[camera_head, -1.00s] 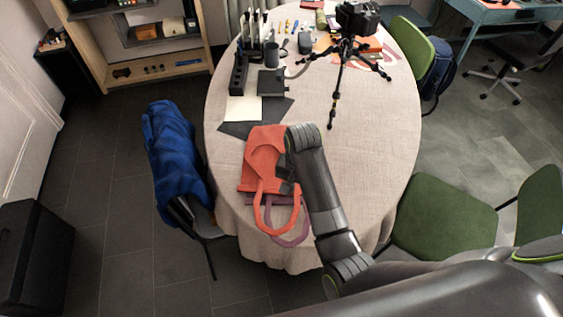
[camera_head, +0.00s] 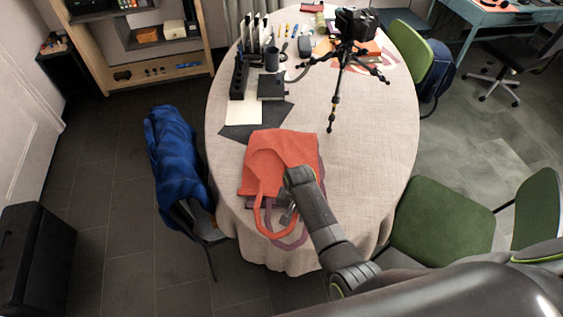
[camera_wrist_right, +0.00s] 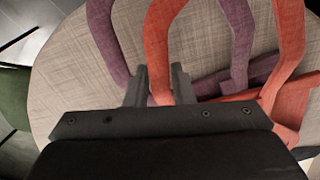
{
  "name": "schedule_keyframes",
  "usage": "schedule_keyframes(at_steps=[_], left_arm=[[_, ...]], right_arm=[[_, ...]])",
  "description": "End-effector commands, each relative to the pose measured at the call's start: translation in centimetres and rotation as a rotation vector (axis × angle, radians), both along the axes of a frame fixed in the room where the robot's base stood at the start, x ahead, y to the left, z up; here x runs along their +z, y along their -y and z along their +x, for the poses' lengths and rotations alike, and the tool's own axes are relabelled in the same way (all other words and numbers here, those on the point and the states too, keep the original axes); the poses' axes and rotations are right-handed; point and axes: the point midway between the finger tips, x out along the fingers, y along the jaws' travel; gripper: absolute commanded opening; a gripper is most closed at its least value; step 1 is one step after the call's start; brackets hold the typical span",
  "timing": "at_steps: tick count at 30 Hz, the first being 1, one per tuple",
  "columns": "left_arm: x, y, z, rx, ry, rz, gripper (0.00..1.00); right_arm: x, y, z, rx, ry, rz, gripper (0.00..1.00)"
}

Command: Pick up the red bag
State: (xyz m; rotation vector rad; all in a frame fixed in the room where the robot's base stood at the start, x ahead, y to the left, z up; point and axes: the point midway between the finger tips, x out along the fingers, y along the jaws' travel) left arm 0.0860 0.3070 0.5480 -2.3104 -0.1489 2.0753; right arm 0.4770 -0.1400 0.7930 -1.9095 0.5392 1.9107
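The red bag (camera_head: 277,150) lies flat on the table, its handle loop pointing to the near edge. My right gripper (camera_head: 287,214) is low over the right side of that handle. In the right wrist view, the two fingers of the right gripper (camera_wrist_right: 160,78) stand close together on either side of the red handle strap (camera_wrist_right: 158,35). The gripper hides part of the bag and handle in the head view. My left gripper is not in view.
A purple bag (camera_head: 292,241) lies under the red one, its handle beside the red handle. A tripod with a camera (camera_head: 338,92) stands behind. A dark sheet (camera_head: 240,132) and pen holders are at the back left. A blue jacket (camera_head: 178,160) hangs on a chair at the left.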

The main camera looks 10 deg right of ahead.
Motion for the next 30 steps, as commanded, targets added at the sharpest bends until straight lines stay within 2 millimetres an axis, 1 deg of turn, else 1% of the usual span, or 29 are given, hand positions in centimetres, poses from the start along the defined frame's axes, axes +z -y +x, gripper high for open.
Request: schedule_keyframes(at_steps=[7, 12, 20, 23, 26, 30], left_arm=[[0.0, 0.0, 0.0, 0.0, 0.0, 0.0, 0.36], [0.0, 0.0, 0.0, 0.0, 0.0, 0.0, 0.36], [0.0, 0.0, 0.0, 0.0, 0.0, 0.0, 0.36], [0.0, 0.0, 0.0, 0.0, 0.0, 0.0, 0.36], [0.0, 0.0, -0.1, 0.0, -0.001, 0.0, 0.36], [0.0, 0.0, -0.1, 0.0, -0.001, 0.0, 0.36]], right_arm=[[-0.1, 0.0, 0.0, 0.0, 0.001, -0.001, 0.22], [-0.1, 0.0, 0.0, 0.0, 0.001, -0.001, 0.0], [0.0, 0.0, 0.1, 0.0, 0.002, 0.0, 0.0], [0.3, 0.0, 0.1, 0.0, 0.004, 0.0, 0.0], [1.2, 0.0, 0.1, 0.0, 0.004, 0.001, 0.0], [3.3, 0.0, 0.2, 0.0, 0.006, 0.001, 0.0]])
